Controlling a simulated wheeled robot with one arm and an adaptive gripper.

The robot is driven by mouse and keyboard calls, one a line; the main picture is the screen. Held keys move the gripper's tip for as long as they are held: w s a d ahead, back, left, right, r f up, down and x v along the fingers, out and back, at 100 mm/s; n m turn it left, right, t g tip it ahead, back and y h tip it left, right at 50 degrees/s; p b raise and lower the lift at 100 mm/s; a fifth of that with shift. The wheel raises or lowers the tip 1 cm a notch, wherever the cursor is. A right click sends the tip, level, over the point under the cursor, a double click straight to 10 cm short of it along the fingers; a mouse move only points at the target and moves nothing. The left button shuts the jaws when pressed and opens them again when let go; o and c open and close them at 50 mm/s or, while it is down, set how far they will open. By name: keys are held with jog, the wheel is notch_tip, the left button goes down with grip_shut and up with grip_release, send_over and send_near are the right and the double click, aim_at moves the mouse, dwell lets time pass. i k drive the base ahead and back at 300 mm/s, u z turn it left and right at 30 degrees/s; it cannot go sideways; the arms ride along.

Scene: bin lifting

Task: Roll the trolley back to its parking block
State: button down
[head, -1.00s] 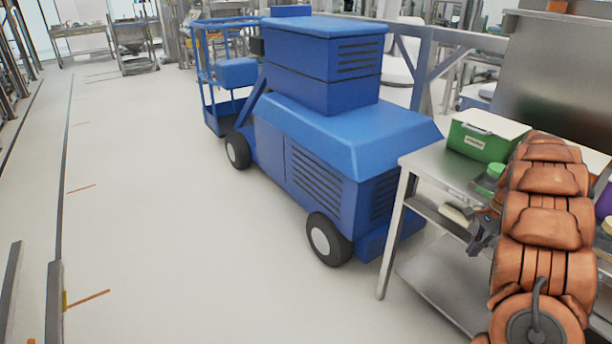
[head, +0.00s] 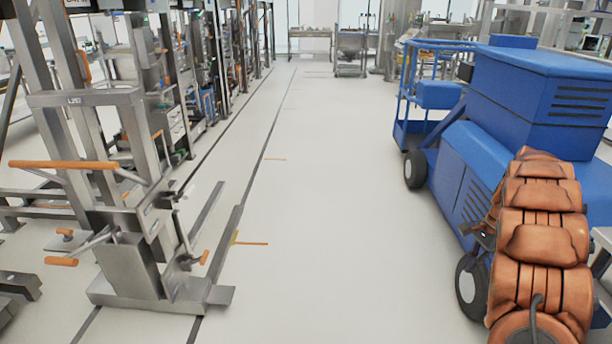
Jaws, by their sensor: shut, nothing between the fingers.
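In the head view, a steel trolley-like lift (head: 130,268) with an upright mast and orange handles (head: 62,165) stands upright on the floor at the left. Its low base legs point away from me, close to a dark floor line. I cannot tell for sure which thing is the parking block. My gripper (head: 479,234) is small and dark at the right, partly hidden beside my orange-sleeved arm. It looks shut and empty, in front of the blue vehicle and well apart from the trolley.
A blue wheeled vehicle (head: 465,175) stands at the right, with a steel table edge (head: 602,238) beside my arm. Steel racks and machines line the left. A wide clear aisle (head: 320,200) runs ahead to a far bench (head: 310,33).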

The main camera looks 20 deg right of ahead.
aim_at(129, 277)
jog(key=i, duration=2.55)
jog(key=u, duration=2.55)
